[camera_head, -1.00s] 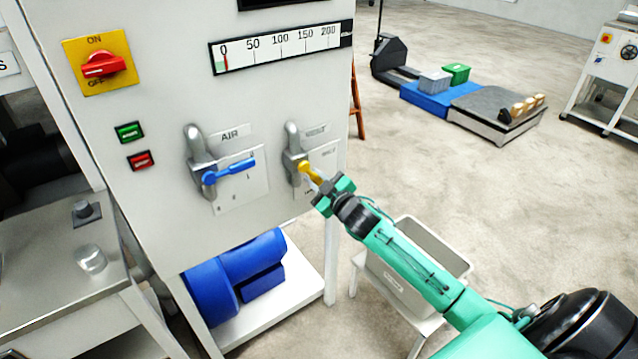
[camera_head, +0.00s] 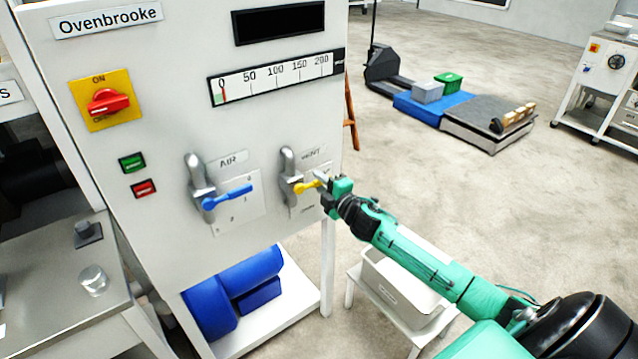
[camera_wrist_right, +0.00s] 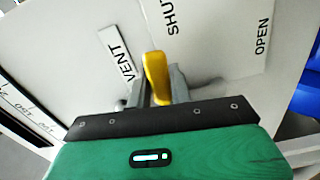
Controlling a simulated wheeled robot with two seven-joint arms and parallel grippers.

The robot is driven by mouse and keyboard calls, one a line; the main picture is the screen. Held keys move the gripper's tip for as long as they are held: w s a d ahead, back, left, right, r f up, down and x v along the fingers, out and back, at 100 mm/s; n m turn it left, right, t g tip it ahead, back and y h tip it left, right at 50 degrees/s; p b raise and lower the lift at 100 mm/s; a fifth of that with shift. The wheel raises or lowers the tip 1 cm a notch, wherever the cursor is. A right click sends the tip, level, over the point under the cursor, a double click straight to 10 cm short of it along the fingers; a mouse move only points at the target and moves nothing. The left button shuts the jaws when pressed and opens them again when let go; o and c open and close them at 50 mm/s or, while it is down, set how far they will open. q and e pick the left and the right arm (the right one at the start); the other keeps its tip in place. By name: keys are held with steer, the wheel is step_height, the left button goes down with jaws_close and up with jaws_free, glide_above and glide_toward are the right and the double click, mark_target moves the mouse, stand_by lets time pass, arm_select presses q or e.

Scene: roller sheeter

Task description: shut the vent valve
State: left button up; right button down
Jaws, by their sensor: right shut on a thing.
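The vent valve has a yellow lever (camera_head: 306,186) on a grey pipe body (camera_head: 288,172), on the white panel under a VENT label. In the head view the lever points right and slightly up. My right gripper (camera_head: 321,181) is at the lever's outer end, shut on it. In the right wrist view the yellow lever (camera_wrist_right: 157,78) stands between the two grey fingers (camera_wrist_right: 161,88), with the VENT (camera_wrist_right: 119,53), SHUT (camera_wrist_right: 172,16) and OPEN (camera_wrist_right: 262,36) markings around it. My left gripper is not in view.
The blue AIR valve lever (camera_head: 228,196) is left of the vent valve. A red switch (camera_head: 108,102) and green (camera_head: 132,162) and red (camera_head: 143,188) buttons are further left. A grey bin (camera_head: 400,290) on a stand is below my right arm.

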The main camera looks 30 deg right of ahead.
steer(key=shift+r+n, duration=0.25)
steer(key=shift+n, duration=0.15)
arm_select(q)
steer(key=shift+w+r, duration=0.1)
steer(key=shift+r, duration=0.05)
arm_select(e)
steer(key=shift+r+n, duration=0.1)
steer(key=shift+n, duration=0.2)
arm_select(q)
steer(key=shift+p, duration=0.3)
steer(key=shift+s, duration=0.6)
arm_select(e)
steer(key=c, duration=1.3)
jaws_free()
steer(key=shift+r, duration=0.1)
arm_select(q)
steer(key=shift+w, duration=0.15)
arm_select(e)
steer(key=shift+o, duration=0.2)
